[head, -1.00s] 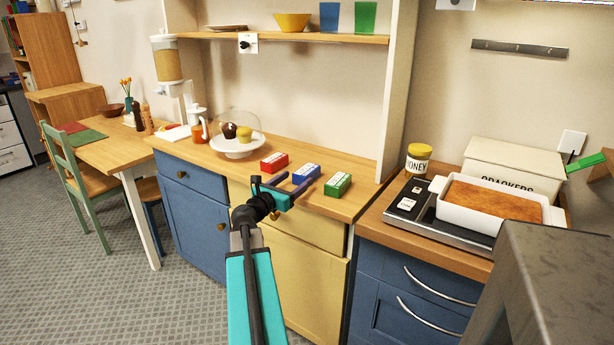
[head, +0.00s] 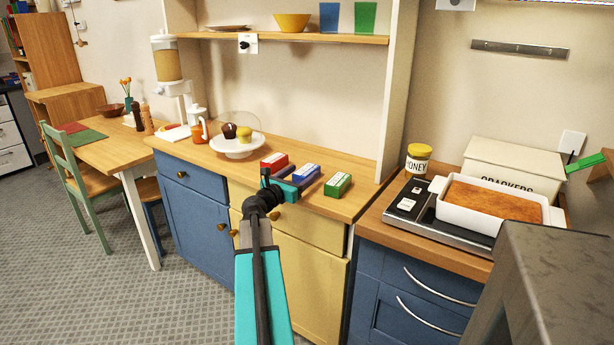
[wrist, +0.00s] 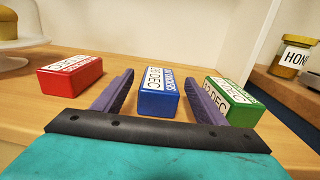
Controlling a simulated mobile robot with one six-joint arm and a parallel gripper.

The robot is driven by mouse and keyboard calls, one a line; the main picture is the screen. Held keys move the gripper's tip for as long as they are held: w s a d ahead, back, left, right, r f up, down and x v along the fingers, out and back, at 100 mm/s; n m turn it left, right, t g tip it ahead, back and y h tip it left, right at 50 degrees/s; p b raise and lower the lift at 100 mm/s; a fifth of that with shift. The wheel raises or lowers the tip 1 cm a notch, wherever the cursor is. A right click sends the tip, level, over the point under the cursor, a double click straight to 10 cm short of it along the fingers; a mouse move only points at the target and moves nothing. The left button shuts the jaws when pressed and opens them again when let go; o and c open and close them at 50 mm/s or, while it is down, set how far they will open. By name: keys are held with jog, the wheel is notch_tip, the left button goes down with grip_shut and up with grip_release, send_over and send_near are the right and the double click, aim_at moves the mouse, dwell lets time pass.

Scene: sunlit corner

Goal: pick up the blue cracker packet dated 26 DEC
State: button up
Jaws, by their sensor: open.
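The blue cracker packet (wrist: 158,92) lies on the wooden counter, its white top label reading DEC, with a date that looks like 26 or 28. It also shows in the head view (head: 306,174). My gripper (wrist: 160,92) is open, with its two purple fingers on either side of the blue packet and gaps visible on both sides. In the head view, my gripper (head: 289,182) is at the counter's front edge, by the blue packet. A red packet (wrist: 70,76) lies to the left and a green packet (wrist: 232,100) to the right, close outside the right finger.
A cake stand (head: 235,148) with muffins stands left of the packets. A white pillar (head: 397,90) rises behind the green packet. A honey jar (head: 418,160) and baking dish (head: 490,209) are on the right counter.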

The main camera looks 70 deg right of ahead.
jog(key=shift+x, duration=0.85)
jog(key=c, duration=1.2)
